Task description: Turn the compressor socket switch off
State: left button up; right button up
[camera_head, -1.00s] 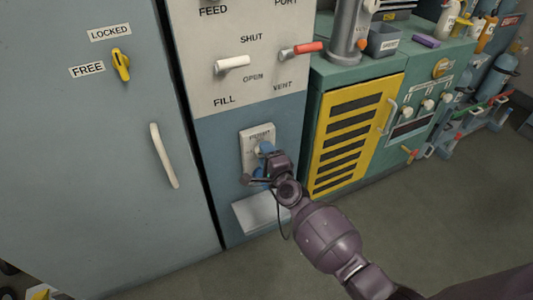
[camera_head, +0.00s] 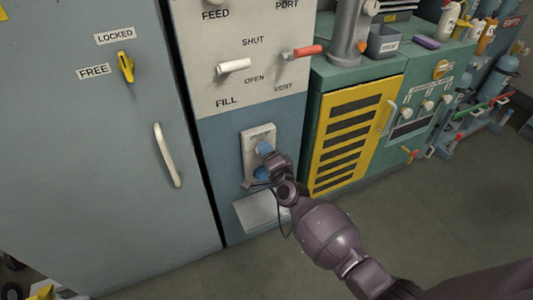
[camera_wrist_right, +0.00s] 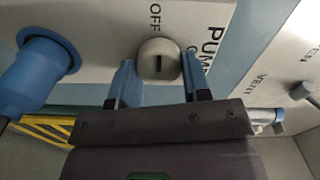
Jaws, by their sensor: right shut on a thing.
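The compressor socket plate (camera_head: 250,139) is a pale panel low on the blue-grey cabinet front. In the right wrist view, its rounded beige switch knob (camera_wrist_right: 158,50) has a short dark mark, with the word OFF just above it in the picture. My right gripper (camera_head: 264,149) is at the plate. Its two blue fingers (camera_wrist_right: 157,72) are shut on the knob from either side. A blue plug (camera_wrist_right: 38,75) sits in the panel to the left; it also shows below the gripper in the head view (camera_head: 261,173). My left gripper is out of view.
A sloped pale ledge (camera_head: 258,212) juts out below the socket. A white lever (camera_head: 234,67) and red lever (camera_head: 305,51) are above. A yellow slatted door (camera_head: 355,135) stands to the right.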

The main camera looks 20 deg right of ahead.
jog(key=o, duration=0.9)
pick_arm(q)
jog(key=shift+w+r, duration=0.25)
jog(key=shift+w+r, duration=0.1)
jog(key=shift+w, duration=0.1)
pick_arm(e)
jog(key=shift+s, duration=0.15)
jog(key=shift+s, duration=0.25)
pick_arm(q)
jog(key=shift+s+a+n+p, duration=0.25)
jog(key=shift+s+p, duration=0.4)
jog(key=shift+p, duration=0.4)
pick_arm(e)
jog(key=s, duration=1)
jog(key=shift+d, duration=0.15)
